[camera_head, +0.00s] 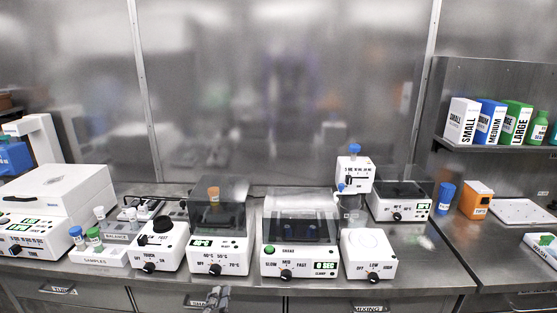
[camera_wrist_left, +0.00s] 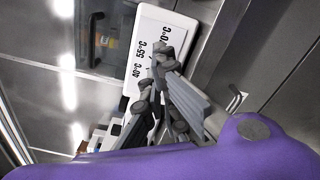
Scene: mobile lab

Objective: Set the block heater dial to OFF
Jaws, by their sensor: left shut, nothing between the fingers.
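The block heater (camera_head: 205,256) is a white box with a smoky clear cover, in the middle left of the bench in the head view. Its front carries OFF, 40, 55 and 70 °C labels around a black dial (camera_head: 216,270). Its white front panel (camera_wrist_left: 150,32) also shows in the left wrist view, tilted, with the temperature labels readable. My left gripper (camera_head: 217,292) is shut and empty, just in front of and below the dial. In the left wrist view its fingers (camera_wrist_left: 160,75) cover the dial area. The dial's pointer setting is too small to tell.
A white device with a TOUCH dial (camera_head: 159,256) stands close on the left. Drawers (camera_head: 330,304) lie below the bench edge. A sample rack (camera_head: 98,256) is further left.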

